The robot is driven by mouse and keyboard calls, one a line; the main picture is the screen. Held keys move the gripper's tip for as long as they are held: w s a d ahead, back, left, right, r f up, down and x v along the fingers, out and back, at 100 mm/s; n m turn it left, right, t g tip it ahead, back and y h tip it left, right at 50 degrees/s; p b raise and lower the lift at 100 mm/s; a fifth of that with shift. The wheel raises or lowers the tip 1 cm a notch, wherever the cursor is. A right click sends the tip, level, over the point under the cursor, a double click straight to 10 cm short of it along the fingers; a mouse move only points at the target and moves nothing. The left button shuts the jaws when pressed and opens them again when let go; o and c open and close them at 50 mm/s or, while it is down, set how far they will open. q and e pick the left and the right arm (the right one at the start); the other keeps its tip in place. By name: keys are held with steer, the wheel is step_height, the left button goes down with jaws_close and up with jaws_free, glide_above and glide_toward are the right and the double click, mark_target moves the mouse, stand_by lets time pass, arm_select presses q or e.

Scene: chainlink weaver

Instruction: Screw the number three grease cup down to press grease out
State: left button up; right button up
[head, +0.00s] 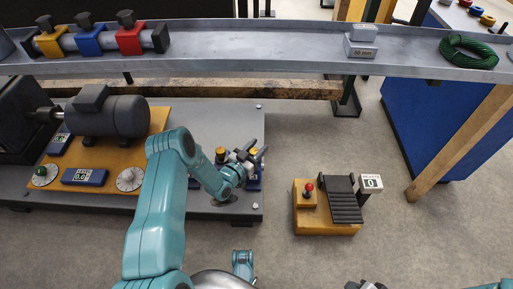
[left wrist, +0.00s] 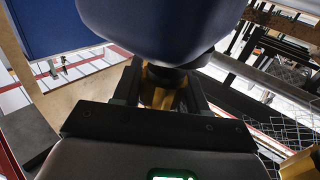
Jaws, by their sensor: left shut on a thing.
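My left gripper (head: 252,156) is at the right end of the grey bench plate, among small cups with yellow tops and blue parts. In the left wrist view its dark fingers (left wrist: 160,88) are shut on a yellow part (left wrist: 158,97), which I take to be a grease cup cap. A rounded dark-blue body (left wrist: 155,28) with a black neck lies just beyond the fingers. Another yellow-topped cup (head: 220,153) stands just left of the gripper. I cannot read any cup number. What seems to be my right gripper (head: 366,285) is cut off at the bottom edge.
A dark motor (head: 108,115) on an orange board stands left. A metal shelf (head: 270,42) crosses above, with coloured clamps and a green wire coil (head: 468,52). An orange pedal box (head: 318,222) sits on the floor right of the bench. Floor around it is clear.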

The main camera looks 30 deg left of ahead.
arm_select(q)
steer(key=m+h, duration=0.1)
steer(key=h, duration=0.1)
steer(key=m+g+h, duration=0.1)
steer(key=h, duration=0.1)
steer(key=m+h, duration=0.2)
steer(key=shift+s+d+g, duration=0.1)
steer(key=shift+d+g, duration=0.2)
steer(key=o, duration=1)
steer(key=shift+c, duration=0.2)
steer(key=p+v, duration=0.5)
steer(key=v, duration=1.1)
steer(key=shift+a, duration=0.2)
arm_select(e)
steer(key=s+r+g, duration=0.1)
steer(key=s+r, duration=0.2)
steer(key=r, duration=0.1)
steer(key=shift+s+a+r, duration=0.35)
steer(key=shift+r, duration=0.05)
arm_select(q)
steer(key=shift+s, duration=0.1)
